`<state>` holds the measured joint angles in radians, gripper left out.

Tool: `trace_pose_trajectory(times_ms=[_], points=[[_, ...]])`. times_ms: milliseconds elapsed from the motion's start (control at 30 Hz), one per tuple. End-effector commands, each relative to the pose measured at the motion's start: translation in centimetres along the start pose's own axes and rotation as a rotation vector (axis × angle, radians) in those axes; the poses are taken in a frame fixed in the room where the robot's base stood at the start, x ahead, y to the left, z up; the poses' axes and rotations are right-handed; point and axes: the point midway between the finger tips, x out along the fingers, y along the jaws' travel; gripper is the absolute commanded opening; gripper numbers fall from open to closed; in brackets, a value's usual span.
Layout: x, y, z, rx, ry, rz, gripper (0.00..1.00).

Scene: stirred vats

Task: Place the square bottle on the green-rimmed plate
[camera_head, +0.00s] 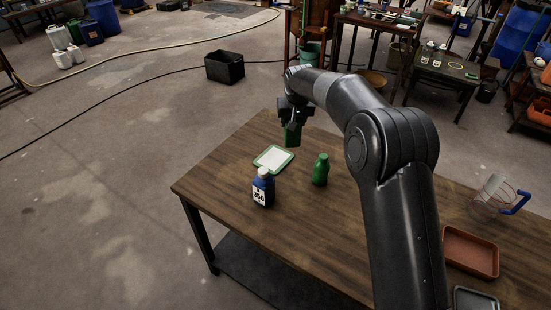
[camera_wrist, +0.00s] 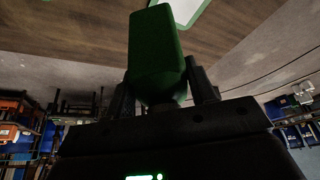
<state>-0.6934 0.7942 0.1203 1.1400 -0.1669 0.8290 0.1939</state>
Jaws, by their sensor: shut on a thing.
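The square bottle (camera_head: 292,136) is green and hangs from my gripper (camera_head: 294,120), above the far part of the wooden table. In the wrist view the bottle (camera_wrist: 157,48) is large, with a finger of my gripper (camera_wrist: 163,88) on either side; the fingers are shut on it. The green-rimmed plate (camera_head: 262,164) has a white middle and lies on the table, just left of and below the held bottle in the head view. Its edge also shows beyond the bottle in the wrist view (camera_wrist: 188,9). The plate looks empty.
A blue bottle (camera_head: 262,191) with a white label and a second green bottle (camera_head: 320,171) stand near the plate. On the right of the table (camera_head: 230,170) are a clear jug (camera_head: 488,195) with a blue handle and a reddish-brown tray (camera_head: 470,232). The table's left end is bare.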

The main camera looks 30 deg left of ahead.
Motion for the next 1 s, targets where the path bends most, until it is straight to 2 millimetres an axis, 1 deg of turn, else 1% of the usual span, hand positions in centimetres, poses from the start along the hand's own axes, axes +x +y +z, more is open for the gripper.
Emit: trace_pose_trajectory(times_ms=[33,100,233,367,533,733,900,1000], points=[[-0.3,-1.8,0.3,-0.036,0.002,-0.014,0.17],[-0.5,-3.4,0.6,-0.071,0.003,-0.028,0.17],[-0.6,-5.2,1.0,-0.112,0.006,-0.044,0.17],[0.5,-5.7,1.6,-0.121,0.002,-0.047,0.17],[3.1,-5.6,2.7,-0.121,0.003,-0.047,0.17],[5.0,-5.6,3.4,-0.12,0.004,-0.046,0.17],[7.6,-5.6,4.5,-0.12,0.003,-0.046,0.17],[8.5,-5.6,4.9,-0.12,0.004,-0.046,0.17]])
